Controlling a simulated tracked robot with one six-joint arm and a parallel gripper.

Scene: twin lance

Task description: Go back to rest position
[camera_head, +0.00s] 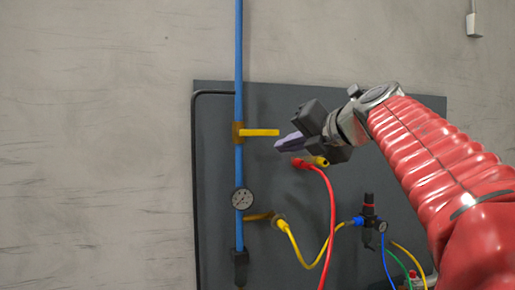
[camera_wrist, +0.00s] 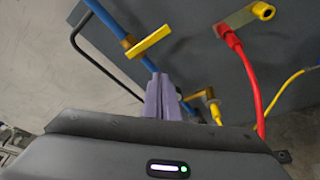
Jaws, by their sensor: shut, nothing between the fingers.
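My gripper (camera_head: 282,144) is at the end of my red arm, in front of the dark panel. Its purple fingers are together and empty, and they also show in the wrist view (camera_wrist: 163,92). In the head view the fingertips are just right of the yellow valve handle (camera_head: 262,132) on the blue pipe (camera_head: 239,60). The handle sticks out sideways across the pipe's line. In the wrist view the handle (camera_wrist: 148,42) lies beyond the fingertips, seemingly apart from them. My gripper body hides part of the panel.
The dark panel (camera_head: 215,110) carries a gauge (camera_head: 242,199) and a black regulator (camera_head: 369,210). A red hose (camera_head: 331,220) with a red connector hangs below my gripper. A yellow hose (camera_head: 305,262) loops lower down. Bare grey wall (camera_head: 90,140) is free on the left.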

